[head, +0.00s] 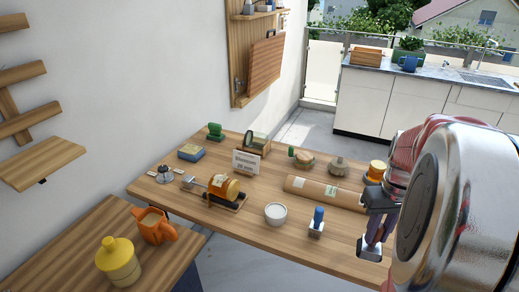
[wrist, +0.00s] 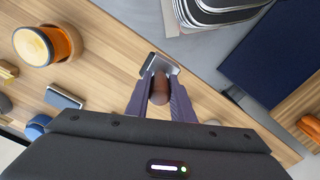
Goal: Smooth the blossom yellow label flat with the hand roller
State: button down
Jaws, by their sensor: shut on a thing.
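My gripper (wrist: 160,95) is shut on the brown handle of a tool with a grey head (wrist: 160,65), which appears to be the hand roller. In the head view my gripper (head: 376,228) is at the table's right end, with the tool's pale grey head (head: 370,250) below the fingers. An amber honey jar (head: 230,188) lies on its side on a dark cradle, left of the middle of the table. A small pale label (head: 218,181) shows on the jar; its colour and flatness are too small to tell. The gripper is well right of the jar.
A card stand (head: 247,162) is behind the jar. An orange round container (head: 376,172) is near the gripper. The front table strip is clear.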

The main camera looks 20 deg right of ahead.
jog(key=w+a+f+n, duration=0.2)
jog(key=w+a+f, duration=0.2)
jog(key=w+a, duration=0.9)
jog(key=w+a+f+n, duration=0.1)
jog(key=w+a+f, duration=0.3)
jog(key=w+a, duration=0.9)
jog(key=a, duration=0.4)
jog(key=shift+w+n, duration=0.2)
jog(key=shift+n, duration=0.2)
jog(key=shift+f, duration=0.15)
